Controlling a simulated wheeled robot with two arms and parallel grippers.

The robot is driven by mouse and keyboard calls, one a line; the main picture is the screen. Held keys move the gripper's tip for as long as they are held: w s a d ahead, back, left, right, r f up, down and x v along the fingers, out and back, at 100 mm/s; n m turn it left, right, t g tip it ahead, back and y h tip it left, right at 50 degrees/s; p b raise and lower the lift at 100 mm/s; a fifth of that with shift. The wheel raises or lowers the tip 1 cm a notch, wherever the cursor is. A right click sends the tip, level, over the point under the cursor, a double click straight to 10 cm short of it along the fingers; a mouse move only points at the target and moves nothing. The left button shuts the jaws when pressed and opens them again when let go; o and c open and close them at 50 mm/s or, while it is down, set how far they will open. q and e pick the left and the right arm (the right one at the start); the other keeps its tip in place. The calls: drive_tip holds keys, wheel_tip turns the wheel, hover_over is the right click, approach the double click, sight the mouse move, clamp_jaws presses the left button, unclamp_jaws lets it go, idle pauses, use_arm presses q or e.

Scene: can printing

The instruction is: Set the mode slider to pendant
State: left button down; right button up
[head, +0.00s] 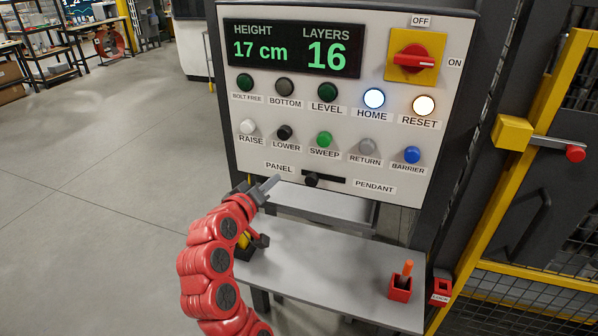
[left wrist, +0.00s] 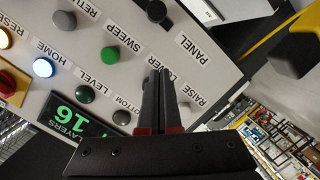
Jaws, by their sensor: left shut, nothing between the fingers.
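The mode slider is a black knob (head: 311,179) in a short dark horizontal slot on the white control panel (head: 230,130). The knob sits at the slot's left end, by the PANEL label (head: 279,167). The PENDANT label (head: 374,186) is to the right. My left gripper (head: 277,180) is shut and empty, just left of the knob and apart from it in the head view. In the left wrist view, the shut fingers (left wrist: 158,72) point toward the knob (left wrist: 157,11), with a gap between. My right gripper is not in view.
Several round buttons, such as RETURN (head: 366,146), sit above the slot. A red rotary switch (head: 414,62) is at the panel's upper right. Below is a grey shelf (head: 320,275) with a red holder (head: 400,289). A yellow fence post (head: 520,140) stands to the right.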

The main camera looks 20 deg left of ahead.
sight(313, 179)
use_arm(q)
drive_tip(key=shift+w, duration=0.1)
drive_tip(key=w+d+f+p, duration=0.2)
drive_tip(key=w+p, duration=0.1)
drive_tip(key=w, duration=0.2)
drive_tip(key=w+d+f+p, duration=0.2)
drive_tip(key=w+p, duration=0.2)
drive_tip(key=shift+w+f, duration=0.3)
drive_tip(key=shift+w, duration=0.05)
idle(0.3)
